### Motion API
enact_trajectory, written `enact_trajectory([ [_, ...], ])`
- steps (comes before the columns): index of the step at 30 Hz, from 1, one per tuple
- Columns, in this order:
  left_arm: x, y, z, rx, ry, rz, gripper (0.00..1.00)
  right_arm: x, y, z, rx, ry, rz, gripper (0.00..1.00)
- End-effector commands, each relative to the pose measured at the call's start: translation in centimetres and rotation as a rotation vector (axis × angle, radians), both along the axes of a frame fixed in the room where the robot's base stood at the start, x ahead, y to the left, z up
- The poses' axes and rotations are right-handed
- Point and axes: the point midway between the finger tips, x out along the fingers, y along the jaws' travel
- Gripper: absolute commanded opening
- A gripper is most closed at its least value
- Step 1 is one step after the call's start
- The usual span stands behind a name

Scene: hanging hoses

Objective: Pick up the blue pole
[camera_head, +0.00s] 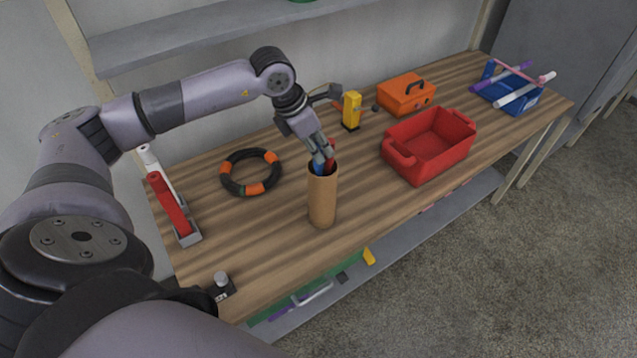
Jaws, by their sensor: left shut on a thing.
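A brown cylindrical holder (322,203) stands upright near the front middle of the wooden table. The top of a blue pole (318,168) shows at its mouth, with a red piece (331,166) beside it. My left gripper (321,154) points down at the mouth of the holder and is shut on the blue pole. The fingers cover much of the pole's top, and the holder's wall hides its lower part. My right gripper is not in view.
A black and orange ring (251,173) lies left of the holder. A red open bin (430,148), an orange toolbox (406,94) and a yellow tool (351,110) are to the right. A blue rack (512,98) holds poles at the far right. A red-handled tool (170,204) is left.

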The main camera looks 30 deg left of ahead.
Motion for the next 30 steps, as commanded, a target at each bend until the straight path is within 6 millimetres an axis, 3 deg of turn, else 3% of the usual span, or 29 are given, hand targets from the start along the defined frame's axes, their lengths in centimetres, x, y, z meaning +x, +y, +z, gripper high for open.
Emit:
enact_trajectory([
  [6, 0.0, 0.0, 0.0, 0.000, 0.000, 0.000, 0.00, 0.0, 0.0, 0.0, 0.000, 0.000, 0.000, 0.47],
  [24, 0.0, 0.0, 0.1, 0.000, -0.002, 0.000, 0.00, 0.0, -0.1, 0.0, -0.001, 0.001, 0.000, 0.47],
  [30, 0.1, 0.0, 1.2, -0.001, -0.004, 0.001, 0.00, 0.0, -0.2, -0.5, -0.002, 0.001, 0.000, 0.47],
])
